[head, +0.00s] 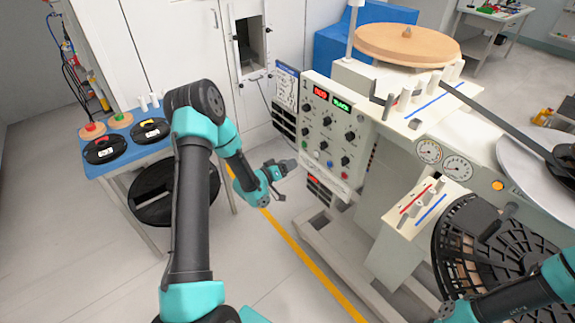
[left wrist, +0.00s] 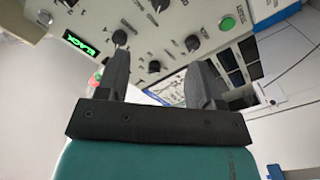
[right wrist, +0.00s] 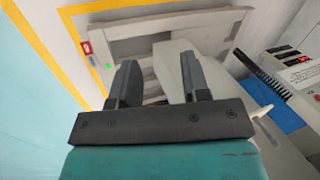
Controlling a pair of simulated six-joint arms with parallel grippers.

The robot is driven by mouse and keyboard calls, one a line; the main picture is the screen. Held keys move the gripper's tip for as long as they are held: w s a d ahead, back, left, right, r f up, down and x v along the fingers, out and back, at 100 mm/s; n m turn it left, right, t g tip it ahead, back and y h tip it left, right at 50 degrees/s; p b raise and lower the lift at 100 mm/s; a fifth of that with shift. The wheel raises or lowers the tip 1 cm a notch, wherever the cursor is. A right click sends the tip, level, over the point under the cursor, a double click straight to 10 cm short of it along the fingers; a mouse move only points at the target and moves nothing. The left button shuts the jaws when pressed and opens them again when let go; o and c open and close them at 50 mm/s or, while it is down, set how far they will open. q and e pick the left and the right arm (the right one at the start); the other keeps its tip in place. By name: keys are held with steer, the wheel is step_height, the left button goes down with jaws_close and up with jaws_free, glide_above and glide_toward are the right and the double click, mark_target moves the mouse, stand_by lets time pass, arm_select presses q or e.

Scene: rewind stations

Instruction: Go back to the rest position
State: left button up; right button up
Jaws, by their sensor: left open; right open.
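My left gripper (head: 277,172) hangs in front of the control panel (head: 335,135), to its left in the head view. In the left wrist view the left gripper (left wrist: 165,85) has its two dark fingers apart with nothing between them, and the panel's knobs and green BLACK display lie beyond. My right arm (head: 520,295) comes in at the lower right of the head view, over the black slotted reel; its fingertips are not clear there. In the right wrist view the right gripper (right wrist: 160,85) has its fingers apart and empty, with a pale machine part behind.
A blue-topped table (head: 155,152) at left carries several small reels. The rewind machine (head: 375,165) fills the right side, with a wooden disc (head: 407,43) on top and a black slotted reel (head: 450,250) low right. A yellow floor line (head: 305,258) crosses clear floor between them.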

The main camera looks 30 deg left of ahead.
arm_select(q)
steer(key=s+d+f+g+y, duration=0.2)
steer(key=s+d+f+g, duration=0.6)
steer(key=s+d+f, duration=0.25)
steer(key=s+d+f+m+g, duration=0.1)
steer(key=s+d+g, duration=0.2)
steer(key=s, duration=0.5)
steer(key=s+d+f+m+g, duration=0.1)
steer(key=s+d+g, duration=0.3)
steer(key=s, duration=0.4)
steer(key=shift+s+d+f+g, duration=0.3)
steer(key=shift+f+g, duration=0.2)
steer(key=shift+g, duration=0.1)
steer(key=shift+w, duration=0.1)
